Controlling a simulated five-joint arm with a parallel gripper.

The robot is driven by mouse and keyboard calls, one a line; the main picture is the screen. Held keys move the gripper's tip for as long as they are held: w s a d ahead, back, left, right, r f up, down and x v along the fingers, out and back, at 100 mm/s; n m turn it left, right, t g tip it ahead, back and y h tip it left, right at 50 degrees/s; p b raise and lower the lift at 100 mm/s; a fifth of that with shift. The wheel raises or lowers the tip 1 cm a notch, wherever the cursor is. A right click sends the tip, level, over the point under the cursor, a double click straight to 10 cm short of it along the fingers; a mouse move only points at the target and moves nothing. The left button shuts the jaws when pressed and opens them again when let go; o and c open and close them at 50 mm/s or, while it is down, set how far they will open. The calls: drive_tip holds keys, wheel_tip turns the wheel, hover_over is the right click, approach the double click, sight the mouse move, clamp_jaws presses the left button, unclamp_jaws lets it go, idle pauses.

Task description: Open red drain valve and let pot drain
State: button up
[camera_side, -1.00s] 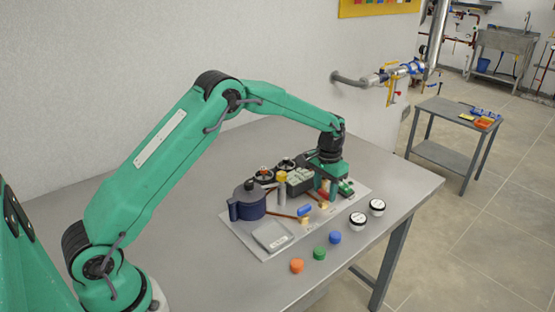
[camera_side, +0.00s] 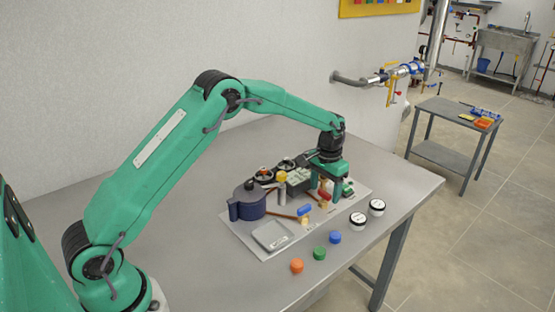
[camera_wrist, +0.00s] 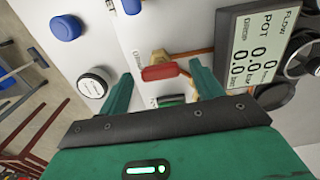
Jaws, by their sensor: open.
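The red drain valve handle (camera_side: 325,196) is on the white board between my gripper's fingers. In the wrist view the red handle (camera_wrist: 160,72) lies sideways over a brass body, roughly in line with the copper pipe (camera_wrist: 200,51). My gripper (camera_side: 326,192) is open. In the wrist view my gripper (camera_wrist: 160,70) has one finger on each side of the handle, with gaps showing. The dark blue pot (camera_side: 250,203), with a lid, stands on the board's left part. The display (camera_wrist: 262,50) shows POT with readings of 0.0.
A blue-handled valve (camera_side: 305,210) and a yellow-topped post (camera_side: 281,177) stand close to the left. The table's left part is clear.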

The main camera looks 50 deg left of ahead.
sight(324, 193)
wheel_tip(324, 193, up, 8)
drive_tip(key=shift+f, duration=0.2)
drive_tip(key=shift+r, duration=0.1)
idle(0.5)
drive_tip(key=s+r+t, duration=0.3)
drive_tip(key=s+r, duration=1.2)
drive_tip(key=s, duration=0.1)
drive_tip(key=s+f+t, duration=0.2)
drive_tip(key=s, duration=1.7)
drive_tip(key=shift+s+f+t, duration=0.15)
drive_tip(key=shift+s+t, duration=0.15)
